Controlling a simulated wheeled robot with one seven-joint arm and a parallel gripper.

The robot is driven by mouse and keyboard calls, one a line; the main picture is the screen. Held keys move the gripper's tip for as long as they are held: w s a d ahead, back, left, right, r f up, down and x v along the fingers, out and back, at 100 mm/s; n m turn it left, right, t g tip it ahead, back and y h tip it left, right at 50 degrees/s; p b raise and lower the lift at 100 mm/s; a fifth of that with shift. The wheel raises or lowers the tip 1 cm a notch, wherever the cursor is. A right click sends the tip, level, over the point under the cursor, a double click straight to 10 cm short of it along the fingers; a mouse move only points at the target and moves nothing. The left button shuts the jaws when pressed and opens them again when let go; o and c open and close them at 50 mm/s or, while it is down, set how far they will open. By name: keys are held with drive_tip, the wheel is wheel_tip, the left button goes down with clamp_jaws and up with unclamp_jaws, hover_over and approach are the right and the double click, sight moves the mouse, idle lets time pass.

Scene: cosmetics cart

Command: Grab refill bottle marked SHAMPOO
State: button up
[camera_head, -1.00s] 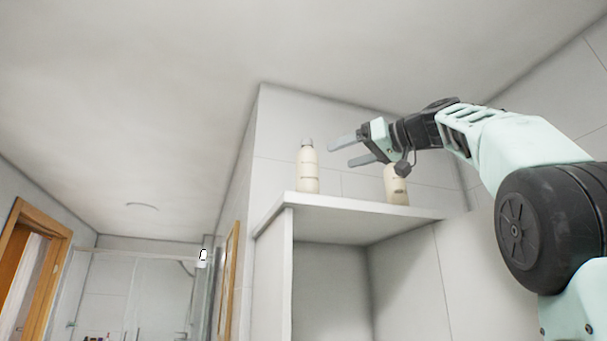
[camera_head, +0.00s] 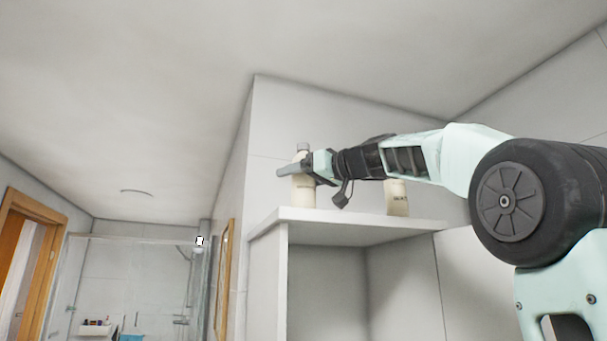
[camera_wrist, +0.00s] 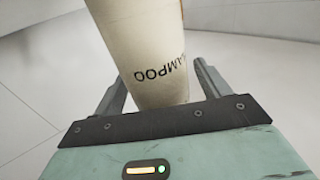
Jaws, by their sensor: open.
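The cream refill bottle (camera_head: 303,194) stands upright on top of the white cabinet, near its left end. In the wrist view the same bottle (camera_wrist: 150,55) shows the lettering "AMPOO", with the start of the word out of sight round its side. My gripper (camera_head: 290,170) is open around the bottle's upper part. In the wrist view one finger of my gripper (camera_wrist: 155,90) is on each side of the bottle. Part of the bottle is hidden behind my gripper in the head view.
A second cream bottle (camera_head: 397,200) stands further right on the cabinet top (camera_head: 350,222), partly hidden by my arm. Tiled walls rise behind the cabinet. A glass shower and a wooden door frame are at the far left.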

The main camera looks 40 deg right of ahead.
drive_tip(key=shift+w+a, duration=0.1)
drive_tip(key=shift+w, duration=0.15)
drive_tip(key=shift+c, duration=0.2)
drive_tip(key=c, duration=1.2)
